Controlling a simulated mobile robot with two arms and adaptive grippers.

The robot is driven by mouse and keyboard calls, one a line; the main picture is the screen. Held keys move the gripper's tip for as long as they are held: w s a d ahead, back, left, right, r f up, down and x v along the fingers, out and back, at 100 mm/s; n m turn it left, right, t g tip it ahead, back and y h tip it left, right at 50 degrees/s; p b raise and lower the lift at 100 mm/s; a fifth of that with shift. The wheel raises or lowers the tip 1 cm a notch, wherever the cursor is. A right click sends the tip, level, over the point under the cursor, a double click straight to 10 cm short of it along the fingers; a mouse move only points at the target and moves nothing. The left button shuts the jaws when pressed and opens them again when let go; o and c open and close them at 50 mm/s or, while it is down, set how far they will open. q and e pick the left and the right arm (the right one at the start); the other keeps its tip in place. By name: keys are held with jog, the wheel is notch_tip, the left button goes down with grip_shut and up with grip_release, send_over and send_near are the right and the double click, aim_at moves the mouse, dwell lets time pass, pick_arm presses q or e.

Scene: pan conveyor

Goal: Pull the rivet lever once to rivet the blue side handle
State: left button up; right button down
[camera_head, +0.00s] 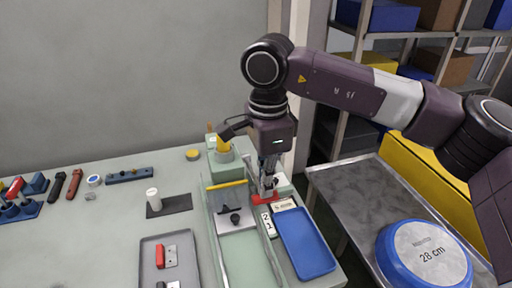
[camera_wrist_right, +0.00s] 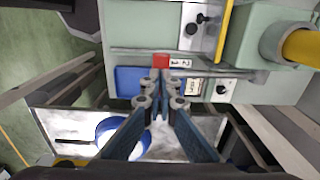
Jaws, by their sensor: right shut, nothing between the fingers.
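My right gripper (camera_head: 268,182) points down over the right side of the green press fixture, fingers shut and empty. A red block, which looks like the lever's grip (camera_head: 265,199), is just below the fingertips. In the right wrist view the red block (camera_wrist_right: 160,61) lies just beyond the tips of my right gripper (camera_wrist_right: 160,82); I cannot tell whether they touch. The press fixture (camera_head: 241,256) has a yellow bar (camera_head: 228,184) across it and a metal plate with black knobs (camera_head: 235,217). I cannot make out a blue side handle there. My left gripper is out of view.
A blue tray (camera_head: 305,243) lies right of the fixture. A blue pan marked 28 cm (camera_head: 425,255) sits on a metal table (camera_head: 345,191). A grey tray (camera_head: 150,252) with red and black handles and several tools lie left. Shelves stand behind my right arm.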

notch_tip(320, 180, up, 17)
jog(key=s+p, duration=0.1)
jog(key=p, duration=0.9)
jog(key=shift+d, duration=0.15)
dwell(0.6)
